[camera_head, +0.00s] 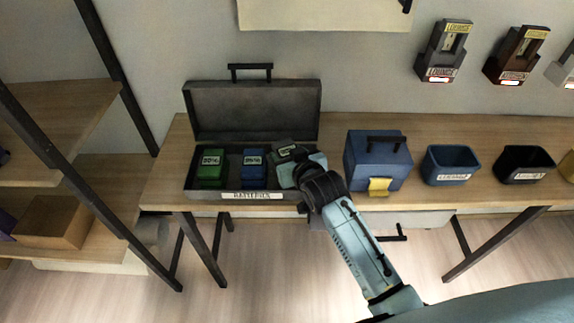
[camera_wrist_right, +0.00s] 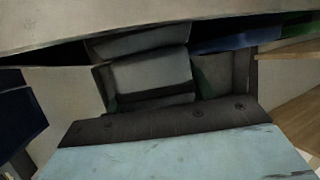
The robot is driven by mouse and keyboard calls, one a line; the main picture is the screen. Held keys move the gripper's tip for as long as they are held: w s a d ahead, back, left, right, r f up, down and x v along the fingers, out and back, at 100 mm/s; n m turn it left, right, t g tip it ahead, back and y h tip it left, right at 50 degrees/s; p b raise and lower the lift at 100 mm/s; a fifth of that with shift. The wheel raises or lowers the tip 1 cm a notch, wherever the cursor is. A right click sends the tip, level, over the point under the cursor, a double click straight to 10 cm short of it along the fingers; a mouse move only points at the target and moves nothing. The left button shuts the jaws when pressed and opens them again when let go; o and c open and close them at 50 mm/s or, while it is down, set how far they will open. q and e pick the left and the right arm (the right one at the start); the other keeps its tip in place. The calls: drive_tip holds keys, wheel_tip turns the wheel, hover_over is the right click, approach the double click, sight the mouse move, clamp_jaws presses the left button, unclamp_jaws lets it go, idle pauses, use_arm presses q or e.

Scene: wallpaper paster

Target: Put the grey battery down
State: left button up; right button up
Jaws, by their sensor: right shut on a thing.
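The grey battery (camera_head: 287,150), with a pale label, is at the right compartment of the open grey battery case (camera_head: 252,101). My right gripper (camera_head: 299,164) is shut on it, at the case's right front. The battery looks slightly tilted; whether it touches the case floor cannot be told. In the right wrist view the grey battery (camera_wrist_right: 150,75) fills the middle. A green battery (camera_head: 210,166) sits in the left compartment and a blue battery (camera_head: 253,166) in the middle one. My left gripper is not in view.
A blue box (camera_head: 366,160) with a black handle and yellow tag stands just right of my gripper. A blue bin (camera_head: 450,166) and black bin (camera_head: 522,166) stand farther right on the wooden table (camera_head: 471,130). Shelves (camera_head: 58,123) are at left.

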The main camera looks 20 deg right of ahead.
wheel_tip(320, 180, down, 3)
drive_tip(key=shift+r+b, duration=0.15)
drive_tip(key=shift+b, duration=0.2)
drive_tip(key=shift+f, duration=0.3)
drive_tip(key=o, duration=1.1)
drive_tip(key=shift+c, duration=0.2)
